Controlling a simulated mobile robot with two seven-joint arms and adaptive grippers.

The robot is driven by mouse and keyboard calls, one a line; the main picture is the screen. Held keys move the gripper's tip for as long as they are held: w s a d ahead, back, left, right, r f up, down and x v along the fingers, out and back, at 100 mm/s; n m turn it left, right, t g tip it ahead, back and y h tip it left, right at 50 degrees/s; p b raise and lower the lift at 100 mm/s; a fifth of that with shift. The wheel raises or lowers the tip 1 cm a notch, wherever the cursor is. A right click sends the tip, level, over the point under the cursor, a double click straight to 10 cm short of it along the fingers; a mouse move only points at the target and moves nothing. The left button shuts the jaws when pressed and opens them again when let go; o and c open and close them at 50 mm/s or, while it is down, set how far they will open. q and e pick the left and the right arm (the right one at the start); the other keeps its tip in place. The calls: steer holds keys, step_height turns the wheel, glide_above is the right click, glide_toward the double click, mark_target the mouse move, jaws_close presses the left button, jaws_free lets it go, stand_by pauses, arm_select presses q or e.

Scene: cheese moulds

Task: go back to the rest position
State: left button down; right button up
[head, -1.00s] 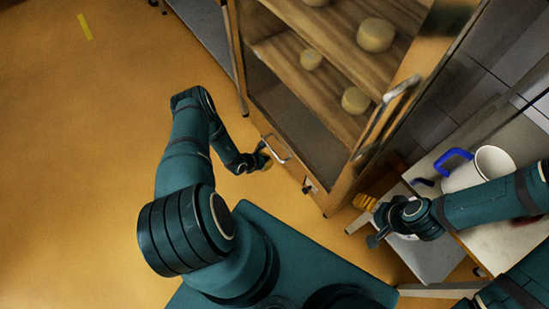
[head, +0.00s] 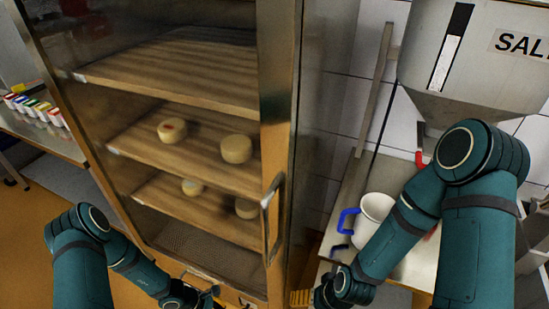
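My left gripper (head: 207,295) is low in the head view, in front of the bottom of the cabinet (head: 275,120). Only a small part of it shows, and its fingers cannot be made out. My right arm comes in from the right, and my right gripper (head: 318,297) is at the lower edge, right of the cabinet's foot. Its fingers are mostly cut off or hidden. I see nothing held in either gripper.
The cabinet has wooden shelves with several cheeses (head: 236,148) and a metal door handle (head: 270,215). A white mug-like jug (head: 376,207) with a blue handle stands on the counter at right, below a salt hopper (head: 470,60). Small coloured containers (head: 40,108) stand on a table at left.

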arm_select(q)
steer(key=s+d+r+m+y, duration=0.1)
steer(key=d+r+m, duration=0.3)
steer(key=r+m, duration=0.5)
steer(key=s+d+r+m+t+y, duration=0.1)
steer(key=s+d+r+m+y, duration=0.1)
steer(key=r+m, duration=0.6)
steer(key=shift+s+d+r+m, duration=0.4)
steer(key=shift+s+d+r, duration=0.35)
steer(key=shift+d, duration=0.3)
